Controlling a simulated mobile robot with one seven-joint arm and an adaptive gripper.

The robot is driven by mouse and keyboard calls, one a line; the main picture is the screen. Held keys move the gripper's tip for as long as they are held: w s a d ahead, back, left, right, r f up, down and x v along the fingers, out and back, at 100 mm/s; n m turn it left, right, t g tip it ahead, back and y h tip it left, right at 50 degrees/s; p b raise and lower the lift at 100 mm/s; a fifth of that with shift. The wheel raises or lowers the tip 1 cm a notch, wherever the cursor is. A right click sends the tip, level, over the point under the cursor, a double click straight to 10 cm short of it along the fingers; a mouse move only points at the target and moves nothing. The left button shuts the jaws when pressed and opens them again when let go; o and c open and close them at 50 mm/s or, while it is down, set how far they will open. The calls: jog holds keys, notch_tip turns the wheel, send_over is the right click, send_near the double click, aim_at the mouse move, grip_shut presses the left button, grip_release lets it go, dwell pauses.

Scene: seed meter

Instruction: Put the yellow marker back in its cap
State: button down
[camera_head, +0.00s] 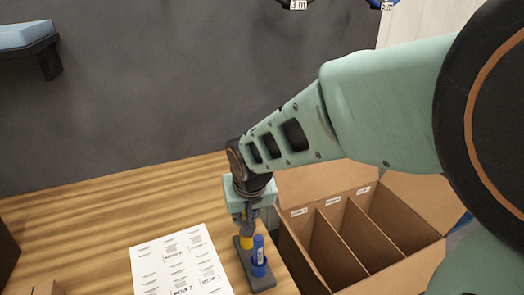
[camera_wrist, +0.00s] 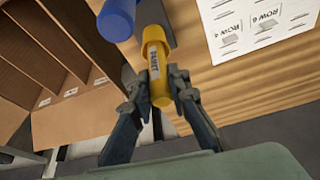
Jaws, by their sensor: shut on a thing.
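My gripper (camera_head: 246,222) points down over a dark grey stand (camera_head: 263,284) on the wooden table. In the wrist view my gripper (camera_wrist: 160,82) is shut on the yellow marker (camera_wrist: 156,66), with a finger on each side of its labelled barrel. The far end of the marker meets a wider yellow collar, seemingly its cap (camera_wrist: 155,34), at the stand. They look in line, but I cannot tell how deep the marker sits. In the head view yellow (camera_head: 246,242) shows just below my fingers. A blue marker (camera_head: 258,256) stands upright beside it in the stand.
A white printed sheet (camera_head: 180,268) lies left of the stand. An open cardboard box with dividers (camera_head: 345,240) stands close on the right. A dark shelf (camera_head: 48,60) is on the grey wall at upper left. Bare table (camera_head: 100,235) lies behind the sheet.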

jog(key=c, duration=1.8)
grip_release()
jog(key=shift+o, duration=0.2)
